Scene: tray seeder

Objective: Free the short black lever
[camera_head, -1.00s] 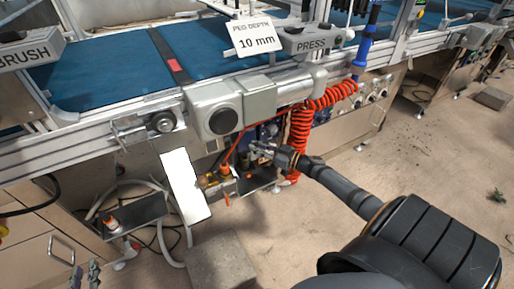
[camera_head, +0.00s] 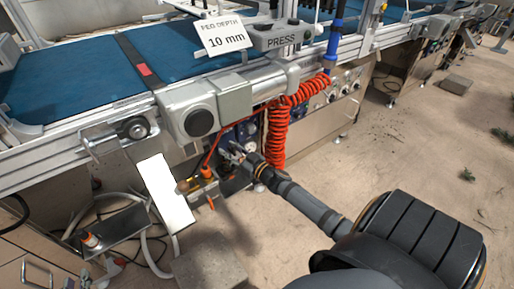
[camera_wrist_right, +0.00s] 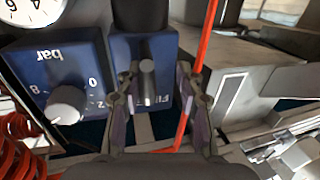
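A short dark lever (camera_wrist_right: 147,78) stands out from the front of a blue unit (camera_wrist_right: 130,50) with upside-down white lettering. My right gripper (camera_wrist_right: 156,100) is open, with one finger on each side of the lever; I cannot tell whether either finger touches it. In the head view my right gripper (camera_head: 237,151) is at the cluster of fittings below the conveyor, and the lever is too small to make out there. Two grey fingertips of my left gripper (camera_head: 77,283) show at the bottom left edge, apart and empty.
A pressure regulator with a white knob (camera_wrist_right: 67,105) and a gauge (camera_wrist_right: 32,10) sits beside the blue unit. A red tube (camera_wrist_right: 197,70) runs close by the right finger. A coiled orange hose (camera_head: 276,130) hangs right of my gripper. A white panel (camera_head: 166,192) stands to its left.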

